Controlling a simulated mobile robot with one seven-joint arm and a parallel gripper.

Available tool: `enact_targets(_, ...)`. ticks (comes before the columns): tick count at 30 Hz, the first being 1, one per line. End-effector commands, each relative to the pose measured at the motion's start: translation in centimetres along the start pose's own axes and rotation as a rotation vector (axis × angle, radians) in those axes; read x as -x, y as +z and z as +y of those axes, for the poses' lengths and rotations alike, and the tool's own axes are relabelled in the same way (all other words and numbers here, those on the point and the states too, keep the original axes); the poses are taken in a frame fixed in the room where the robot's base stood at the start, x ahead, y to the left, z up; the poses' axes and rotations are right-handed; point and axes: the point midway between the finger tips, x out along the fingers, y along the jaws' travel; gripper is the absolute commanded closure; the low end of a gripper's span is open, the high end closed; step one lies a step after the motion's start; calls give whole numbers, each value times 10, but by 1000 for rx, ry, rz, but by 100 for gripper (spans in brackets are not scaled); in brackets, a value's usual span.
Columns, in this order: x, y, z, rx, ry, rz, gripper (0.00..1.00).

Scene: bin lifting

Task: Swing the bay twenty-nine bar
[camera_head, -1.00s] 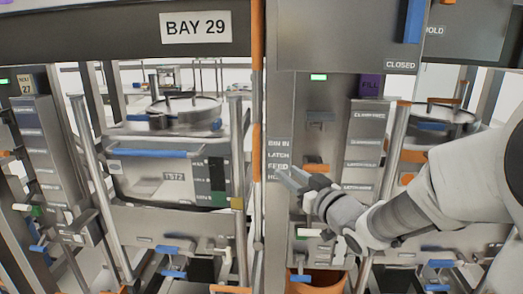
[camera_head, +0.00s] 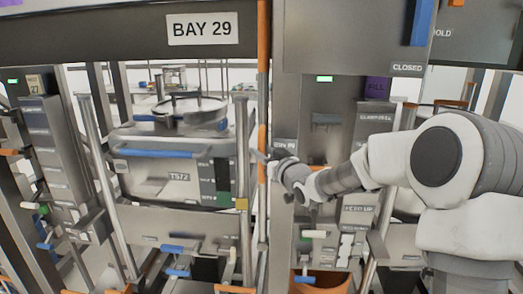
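The BAY 29 sign (camera_head: 202,27) is on the dark beam at the upper left. Below its right end a slim upright bar with orange sections (camera_head: 262,138) runs down between the two bays. I cannot tell for certain that it is the bay twenty-nine bar. My gripper (camera_head: 264,156) is beside this bar at mid height, its tip pointing left and overlapping it in the picture. Whether it touches the bar is not clear. The fingers are too small to show whether they are open or shut.
A grey bin (camera_head: 150,175) with a blue front bar (camera_head: 160,153) sits in the left bay. A steel panel (camera_head: 345,40) marked CLOSED hangs above my arm. An orange bucket (camera_head: 325,282) is low under the right bay. Steel posts stand around the bin.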

Motion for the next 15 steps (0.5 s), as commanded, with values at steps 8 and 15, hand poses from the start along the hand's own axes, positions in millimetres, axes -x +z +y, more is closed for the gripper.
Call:
enact_targets(8,-9,0,0,0,1,0,61)
enact_targets(15,-8,0,0,0,1,0,75)
